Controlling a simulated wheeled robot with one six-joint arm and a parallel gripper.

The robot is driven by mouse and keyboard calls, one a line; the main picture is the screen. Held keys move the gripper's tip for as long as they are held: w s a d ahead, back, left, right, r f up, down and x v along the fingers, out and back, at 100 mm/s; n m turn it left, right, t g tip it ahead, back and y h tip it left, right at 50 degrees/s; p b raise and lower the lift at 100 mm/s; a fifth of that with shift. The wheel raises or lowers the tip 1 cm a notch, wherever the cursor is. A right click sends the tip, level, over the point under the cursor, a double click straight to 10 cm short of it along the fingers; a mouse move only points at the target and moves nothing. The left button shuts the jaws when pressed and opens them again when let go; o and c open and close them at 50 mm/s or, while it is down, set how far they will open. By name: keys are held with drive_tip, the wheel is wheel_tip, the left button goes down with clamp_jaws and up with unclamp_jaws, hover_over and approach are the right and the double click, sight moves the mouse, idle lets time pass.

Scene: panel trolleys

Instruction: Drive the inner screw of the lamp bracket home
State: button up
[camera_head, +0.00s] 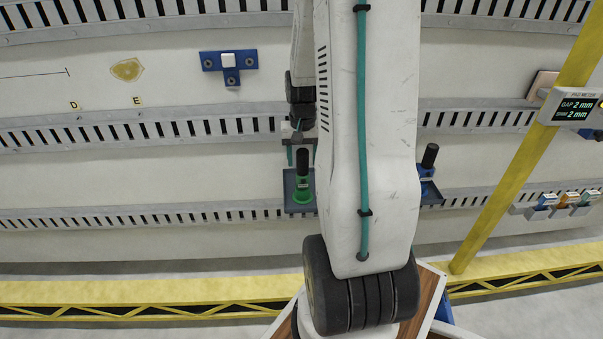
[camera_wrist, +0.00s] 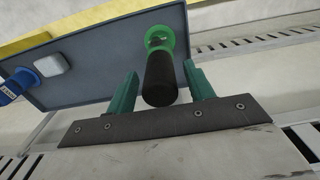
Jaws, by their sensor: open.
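A tool with a black handle and green collar (camera_head: 303,190) stands in a dark blue tray (camera_head: 291,208) on the rail panel. The tool also shows in the wrist view (camera_wrist: 160,80). My gripper (camera_wrist: 161,70) is open, with its green fingers on either side of the black handle and a gap visible at each side. In the head view my gripper (camera_head: 302,152) is partly hidden by my arm. A blue T-shaped bracket (camera_head: 229,77) with a white block and dark screw-like spots is on the panel at upper left; I cannot tell which spot is the inner screw.
Another black-handled tool (camera_head: 430,156) stands right of my arm. A slanted yellow post (camera_head: 525,150) carries a gauge display (camera_head: 575,106) reading gap 2 mm. Small coloured parts (camera_head: 562,201) sit at right. A blue item (camera_wrist: 18,84) lies at the tray's left in the wrist view.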

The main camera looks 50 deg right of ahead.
sight(303, 151)
drive_tip(key=shift+c, duration=0.3)
clamp_jaws()
drive_tip(key=shift+r, duration=2.15)
